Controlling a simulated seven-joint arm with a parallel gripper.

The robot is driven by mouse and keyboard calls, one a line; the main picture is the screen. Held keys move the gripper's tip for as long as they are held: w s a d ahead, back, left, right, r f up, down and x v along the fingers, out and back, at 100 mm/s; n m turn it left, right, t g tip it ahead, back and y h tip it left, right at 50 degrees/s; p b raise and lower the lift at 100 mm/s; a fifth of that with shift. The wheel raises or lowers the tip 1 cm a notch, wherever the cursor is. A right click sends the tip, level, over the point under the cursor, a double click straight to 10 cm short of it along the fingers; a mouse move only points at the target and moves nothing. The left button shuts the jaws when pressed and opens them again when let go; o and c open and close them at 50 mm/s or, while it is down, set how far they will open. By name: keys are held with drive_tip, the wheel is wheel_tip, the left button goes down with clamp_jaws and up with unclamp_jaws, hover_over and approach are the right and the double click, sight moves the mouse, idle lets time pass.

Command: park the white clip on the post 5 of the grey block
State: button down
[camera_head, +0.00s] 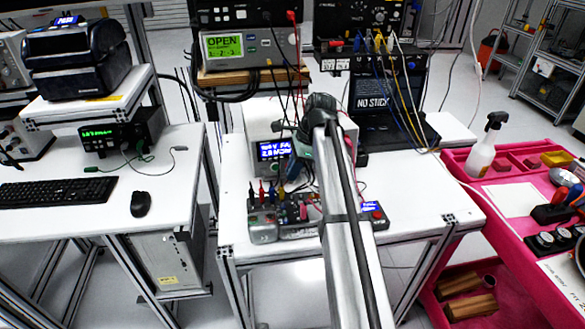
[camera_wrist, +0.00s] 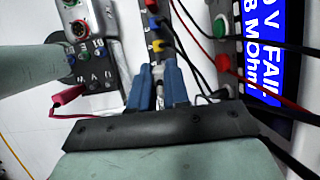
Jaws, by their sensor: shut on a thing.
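In the wrist view, my gripper (camera_wrist: 158,75) has its two blue fingers close together on a small pale thing, which looks like the white clip (camera_wrist: 158,71). Its lower part is hidden between the fingers. The fingers are over the near end of a narrow grey block (camera_wrist: 144,40). Red, blue and yellow clips with leads are in a row along this block, just beyond the fingers. I cannot read the post numbers or tell whether the white clip touches a post.
A metal-cased box (camera_wrist: 100,25) is left of the fingers, with a pink plug (camera_wrist: 68,97) beside it. A tester with a blue display (camera_wrist: 265,45) is on the right. Black and red leads cross close to the right finger. Bare white table (camera_head: 420,212) lies right of my arm.

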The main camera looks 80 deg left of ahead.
drive_tip(key=shift+f, duration=3.05)
drive_tip(key=shift+f, duration=0.15)
drive_tip(key=c, duration=1)
unclamp_jaws()
drive_tip(key=shift+r, duration=3.5)
